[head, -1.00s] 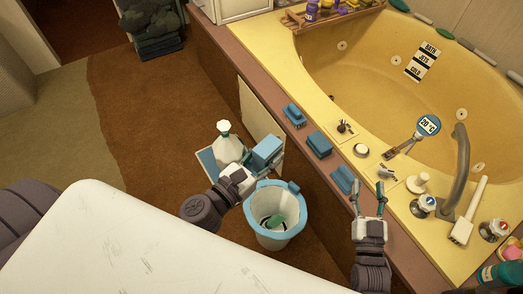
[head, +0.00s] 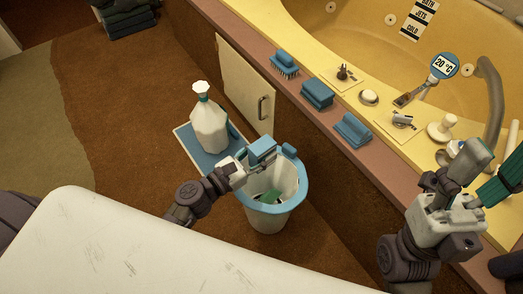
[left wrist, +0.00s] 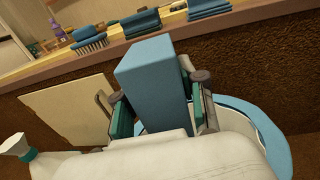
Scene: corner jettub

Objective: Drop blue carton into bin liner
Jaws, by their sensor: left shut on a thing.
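In the left wrist view the carton (left wrist: 152,85) stands between the two fingers. The bin has a blue rim, and the white bin liner (head: 286,180) shows inside it with a green item at the bottom. The carton and gripper hide part of the opening. My right gripper (head: 482,178) has its fingers apart, at the right over the tub ledge, with nothing seen between them.
A cabinet door (head: 243,85) is behind. A white surface (head: 90,240) fills the near left.

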